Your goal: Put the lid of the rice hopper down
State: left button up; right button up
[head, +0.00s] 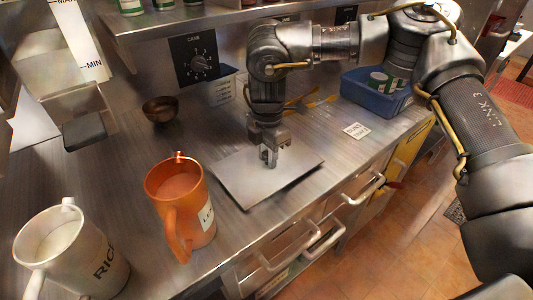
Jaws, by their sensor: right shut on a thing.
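The lid (245,187) is a flat, square metal plate over the middle of the steel counter. It lies level on the counter or just above it; I cannot tell which. My right gripper (269,158) points down at the middle of the lid and is shut on its handle, which the fingers mostly hide. The rice hopper (82,35) appears to be the metal unit with a white MAX/MIN strip at the upper left. Its top is out of view. My left gripper is not in view.
An orange jug (180,190) stands close to the left of the lid. A white RICE jug (70,250) is at the lower left. A small brown bowl (160,109) and a blue bin (378,93) stand behind. A small white card (356,131) lies right of the lid.

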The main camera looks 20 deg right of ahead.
jog(key=shift+a+f, duration=0.1)
jog(key=shift+f, duration=0.1)
jog(key=o, duration=1)
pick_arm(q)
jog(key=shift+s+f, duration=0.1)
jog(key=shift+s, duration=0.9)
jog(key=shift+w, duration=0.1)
pick_arm(e)
jog(key=shift+s, duration=0.1)
